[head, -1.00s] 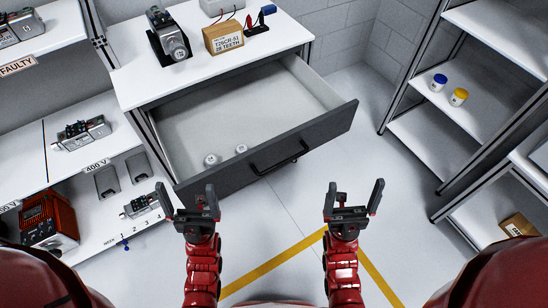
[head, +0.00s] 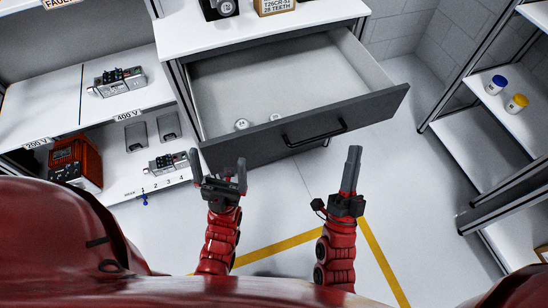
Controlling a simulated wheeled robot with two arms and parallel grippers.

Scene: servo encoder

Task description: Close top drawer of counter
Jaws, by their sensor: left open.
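The counter's top drawer (head: 285,85) is pulled well out below the white counter top (head: 265,27). Its dark front panel (head: 375,108) has a black bar handle (head: 314,133). Two small round white parts lie inside near the front left; one shows clearly (head: 241,124). My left gripper (head: 218,172) is open and empty, below the drawer front's left end. My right gripper (head: 352,170) is below and right of the handle, apart from it. I see it nearly edge-on, so its finger gap is hidden.
A shelf on the left holds a grey device (head: 117,82), with a red unit (head: 75,160) lower down. A rack on the right holds a blue-capped jar (head: 496,85) and a yellow-capped jar (head: 516,103). Floor in front of the drawer is clear.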

